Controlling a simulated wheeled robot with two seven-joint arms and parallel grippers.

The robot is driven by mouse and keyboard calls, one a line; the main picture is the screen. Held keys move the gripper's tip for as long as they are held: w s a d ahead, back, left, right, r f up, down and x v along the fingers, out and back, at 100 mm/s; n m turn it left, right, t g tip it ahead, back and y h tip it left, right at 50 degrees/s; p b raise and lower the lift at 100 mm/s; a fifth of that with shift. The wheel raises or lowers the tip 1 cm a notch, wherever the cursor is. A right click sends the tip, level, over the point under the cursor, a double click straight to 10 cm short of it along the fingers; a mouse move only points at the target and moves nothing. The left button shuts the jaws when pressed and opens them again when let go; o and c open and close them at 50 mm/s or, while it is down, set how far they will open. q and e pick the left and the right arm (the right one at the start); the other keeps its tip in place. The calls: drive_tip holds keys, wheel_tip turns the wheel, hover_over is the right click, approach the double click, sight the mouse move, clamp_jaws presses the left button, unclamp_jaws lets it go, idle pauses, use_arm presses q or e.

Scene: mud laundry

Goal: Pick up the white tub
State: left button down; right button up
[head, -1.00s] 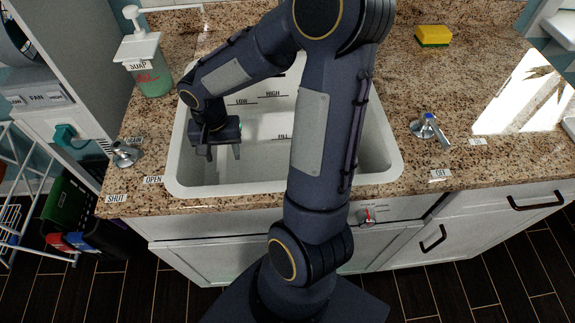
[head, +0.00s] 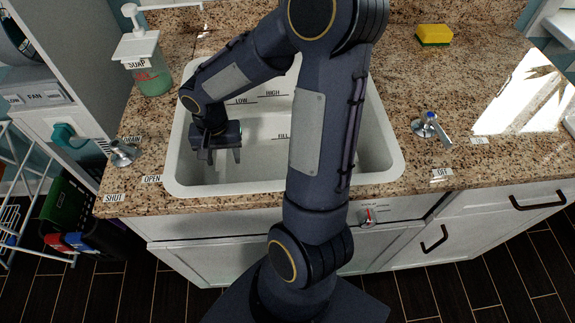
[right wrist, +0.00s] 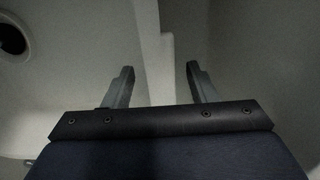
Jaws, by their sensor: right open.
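A white basin (head: 184,160) with LOW, HIGH and FILL marks is set in the counter. I cannot make out a separate white tub from it in the head view. My right gripper (head: 224,157) is inside the basin at its left side, pointing down, open and with nothing held. In the right wrist view a pale upright edge (right wrist: 152,50) runs between the open fingers of my gripper (right wrist: 160,72). I cannot tell whether it is the tub's wall or touches a finger. My right arm hides the basin's middle. My left gripper is not in view.
A dark round hole (right wrist: 12,38) shows at the left in the right wrist view. A soap dispenser (head: 150,75) stands behind left, a yellow sponge (head: 434,35) behind right. Taps (head: 122,153) and (head: 430,127) flank the basin. The counter at right is mostly clear.

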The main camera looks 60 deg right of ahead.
clamp_jaws()
idle(0.4)
drive_tip(key=shift+r, duration=0.1)
